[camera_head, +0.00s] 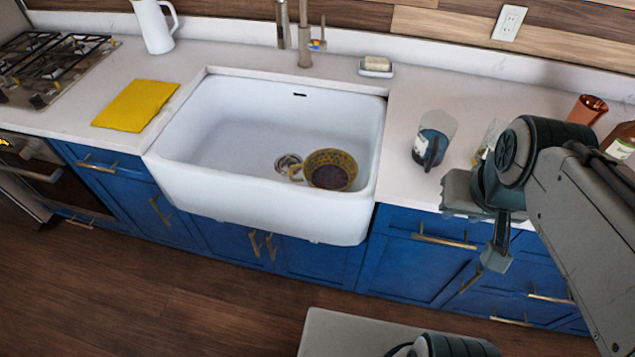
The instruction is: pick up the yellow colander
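The yellow colander (330,170) sits in the white sink (235,120), near the front right of its basin and beside the drain. It is bowl-shaped, with a patterned yellow rim, a darker inside and a handle on its left. My gripper (492,250) hangs at the right, in front of the blue cabinets and well to the right of the sink. It is apart from the colander. One finger shows clearly; the rest is partly hidden by the wrist, so its opening is unclear.
A glass pitcher (434,138) stands on the counter between the sink and my arm. A tap (305,35) rises behind the sink, with a soap dish (376,67) to its right. A yellow cloth (136,105) lies left of the sink. The wooden floor (180,290) in front is open.

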